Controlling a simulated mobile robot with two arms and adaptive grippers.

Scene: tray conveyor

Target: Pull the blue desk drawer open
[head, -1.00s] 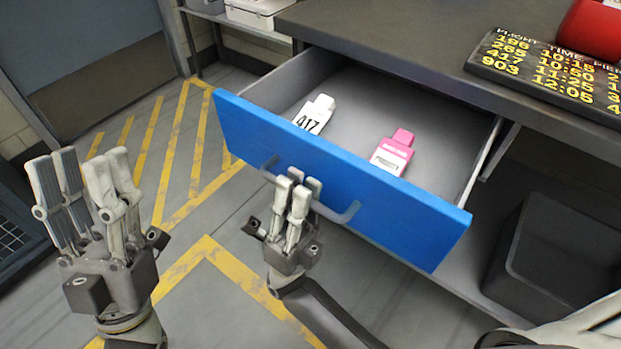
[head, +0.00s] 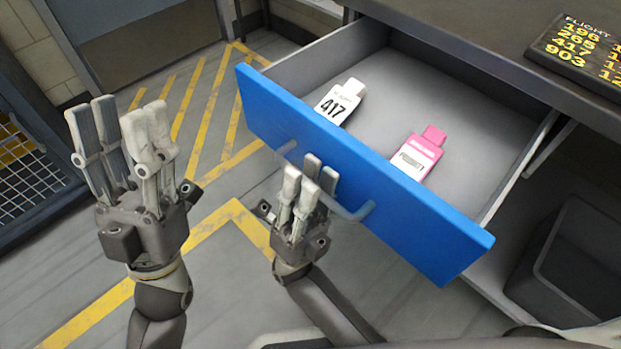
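The blue desk drawer (head: 400,200) is pulled well out of the dark desk, its grey inside in plain view. Its grey bar handle (head: 356,214) crosses the lower middle of the blue front. My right gripper (head: 310,176) is at the handle, its finger pairs slightly apart on either side of the bar; the contact is partly hidden by the fingers. My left gripper (head: 119,122) is open and empty, fingers up, left of the drawer and clear of it.
A white tag marked 417 (head: 340,100) and a pink tag (head: 416,156) lie in the drawer. A flight board (head: 585,50) lies on the desk top (head: 470,25). A dark bin (head: 575,265) stands below right. Striped floor lies open at left.

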